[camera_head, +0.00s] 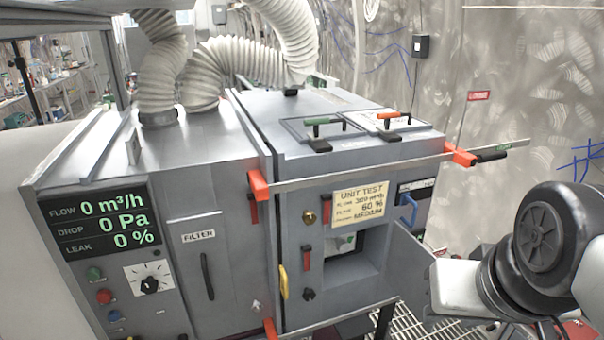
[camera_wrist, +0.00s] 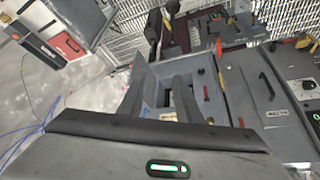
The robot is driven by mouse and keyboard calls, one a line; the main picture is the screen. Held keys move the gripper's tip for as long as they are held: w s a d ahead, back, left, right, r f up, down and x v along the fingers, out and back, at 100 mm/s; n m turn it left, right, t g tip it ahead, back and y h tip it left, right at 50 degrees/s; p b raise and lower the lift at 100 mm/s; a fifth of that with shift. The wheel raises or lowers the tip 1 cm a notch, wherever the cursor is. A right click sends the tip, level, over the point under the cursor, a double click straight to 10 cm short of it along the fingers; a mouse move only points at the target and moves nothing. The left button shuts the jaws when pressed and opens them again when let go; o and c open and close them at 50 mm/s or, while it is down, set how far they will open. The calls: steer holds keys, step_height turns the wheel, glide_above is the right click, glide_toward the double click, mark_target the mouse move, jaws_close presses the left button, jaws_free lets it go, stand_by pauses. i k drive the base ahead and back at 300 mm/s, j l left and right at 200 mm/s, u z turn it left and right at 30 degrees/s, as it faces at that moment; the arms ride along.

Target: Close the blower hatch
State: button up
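The grey blower unit (camera_head: 300,180) has a recessed opening low on its front, below a yellow "UNIT TEST" label (camera_head: 360,202). A plain grey panel (camera_head: 408,262) stands out at the right of this opening and looks like the open hatch; I cannot tell for sure. My arm comes in from the right in the head view, with its end close to this panel; the fingertips are not clear there. In the wrist view my gripper (camera_wrist: 158,90) shows two dark fingers apart, pointing toward the unit's front, with nothing seen held between them.
A long metal bar (camera_head: 400,167) with orange ends crosses the unit's front above the opening. A blue handle (camera_head: 408,212) is right of the label. White ribbed hoses (camera_head: 230,60) rise from the top. Metal grating (camera_head: 410,325) lies below.

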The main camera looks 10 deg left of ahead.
mark_target(408, 259)
steer(key=u, duration=1.05)
steer(key=z, duration=1.4)
steer(key=i+l+z, duration=0.1)
steer(key=z, duration=0.2)
steer(key=i+l, duration=0.65)
steer(key=i, duration=0.1)
